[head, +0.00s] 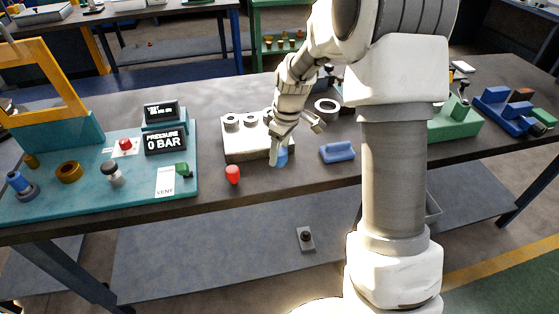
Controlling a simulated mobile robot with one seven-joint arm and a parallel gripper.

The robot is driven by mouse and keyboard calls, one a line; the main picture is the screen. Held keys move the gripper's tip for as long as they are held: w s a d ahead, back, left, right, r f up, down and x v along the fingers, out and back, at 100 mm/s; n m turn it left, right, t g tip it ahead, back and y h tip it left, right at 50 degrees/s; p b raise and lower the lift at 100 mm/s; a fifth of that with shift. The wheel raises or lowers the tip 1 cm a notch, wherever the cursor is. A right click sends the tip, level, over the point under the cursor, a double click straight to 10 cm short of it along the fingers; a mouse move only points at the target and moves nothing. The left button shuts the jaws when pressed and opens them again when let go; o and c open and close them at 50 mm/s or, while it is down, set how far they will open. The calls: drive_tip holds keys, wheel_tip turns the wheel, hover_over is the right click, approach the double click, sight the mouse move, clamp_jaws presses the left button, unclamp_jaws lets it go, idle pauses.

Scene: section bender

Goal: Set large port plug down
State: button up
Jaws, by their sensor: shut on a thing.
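My gripper (279,150) is at the front right edge of a pale block with round pieces, low over the bench. It is shut on a small blue piece (283,157), which I take to be the large port plug. Only part of this piece shows beside the finger; the rest is hidden by the gripper. I cannot tell whether it touches the bench top or the block.
The pale block (240,151) carries several grey rings. A red knob-like piece (232,174) stands at the bench's front edge. A blue block (337,152) lies to the right. A teal pressure panel (130,205) fills the left. Bare bench (310,172) lies between.

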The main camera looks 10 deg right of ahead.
sight(280, 162)
drive_tip(key=shift+f, duration=1.75)
drive_tip(key=shift+f, duration=0.2)
drive_tip(key=o, duration=1.3)
